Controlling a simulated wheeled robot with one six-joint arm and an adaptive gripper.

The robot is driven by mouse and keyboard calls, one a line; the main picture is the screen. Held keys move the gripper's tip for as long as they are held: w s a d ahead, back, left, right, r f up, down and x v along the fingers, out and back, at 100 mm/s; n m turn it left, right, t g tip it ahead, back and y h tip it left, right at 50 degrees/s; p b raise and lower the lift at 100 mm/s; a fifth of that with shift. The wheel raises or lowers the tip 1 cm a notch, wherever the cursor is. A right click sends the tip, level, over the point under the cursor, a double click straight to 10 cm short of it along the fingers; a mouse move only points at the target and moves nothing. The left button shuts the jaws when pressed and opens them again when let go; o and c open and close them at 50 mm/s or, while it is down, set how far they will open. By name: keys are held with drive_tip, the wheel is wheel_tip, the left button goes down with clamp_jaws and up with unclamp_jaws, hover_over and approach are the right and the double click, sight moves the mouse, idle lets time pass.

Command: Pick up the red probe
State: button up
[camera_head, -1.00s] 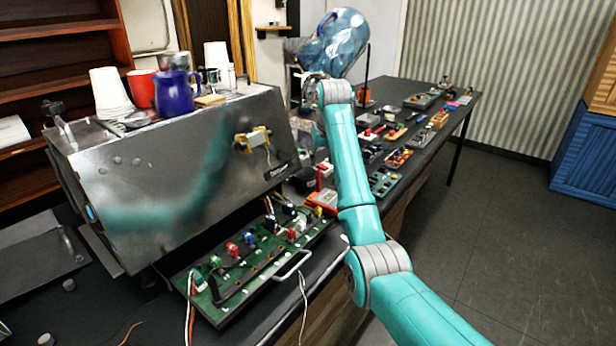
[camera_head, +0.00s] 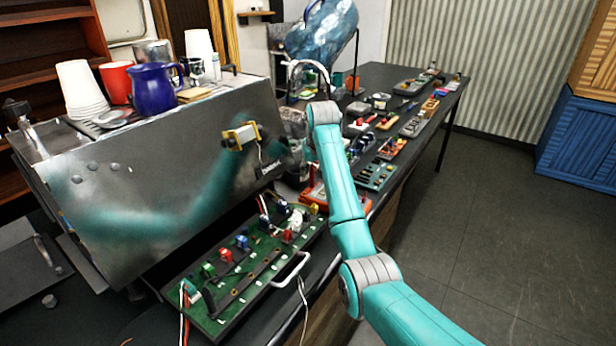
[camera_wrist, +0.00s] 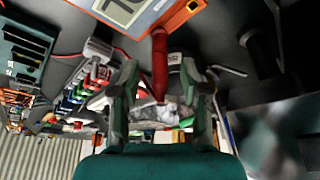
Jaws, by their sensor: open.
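The red probe (camera_wrist: 159,65) shows in the wrist view as a red stick against the orange-edged meter (camera_wrist: 140,12). My gripper (camera_wrist: 163,82) is open. Its two dark fingers stand left and right of the probe's line, with visible gaps on both sides. I cannot tell how far the probe lies beyond the fingertips. In the head view the orange meter (camera_head: 362,207) sits on the bench beside the brewer, partly behind my arm. My gripper's fingers and the probe cannot be made out clearly there.
The metal brewer (camera_head: 130,190) with cups and a blue jug (camera_head: 154,90) on top stands left of my arm. A green circuit board (camera_head: 235,275) lies in front. Tools and parts crowd the dark bench (camera_head: 400,80).

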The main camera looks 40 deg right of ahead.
drive_tip(key=shift+w+f, duration=0.15)
drive_tip(key=shift+f, duration=0.25)
clamp_jaws()
drive_tip(key=shift+r, duration=0.1)
